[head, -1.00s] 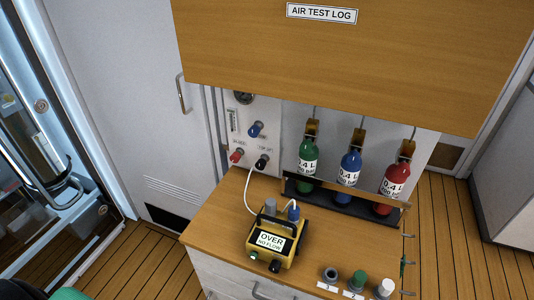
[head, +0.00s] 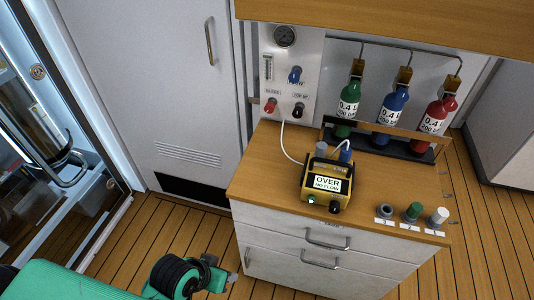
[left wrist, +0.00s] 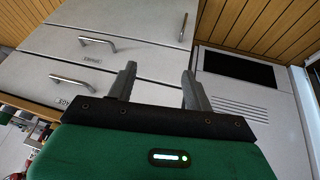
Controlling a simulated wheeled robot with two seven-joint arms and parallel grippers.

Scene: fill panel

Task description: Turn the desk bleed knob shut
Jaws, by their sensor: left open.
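The red knob (head: 270,105), with a small label above it that seems to read BLEED, is at the lower left of the pale wall panel (head: 312,50) behind the desk. A black knob (head: 298,109) sits to its right, and a blue knob (head: 295,75) is above. How far the red knob is turned cannot be told. My left gripper (left wrist: 159,73) is open and empty in the left wrist view, facing the cabinet front. In the head view it is low at the bottom, left of the desk and well away from the knobs. My right gripper is not in view.
A yellow meter (head: 327,187) reading OVER, NO FLOW stands on the wooden desk (head: 270,165), with a white hose to the panel. Green, blue and red bottles stand in a rack (head: 380,143). Several small fittings stand at the front right. Floor left of the desk is clear.

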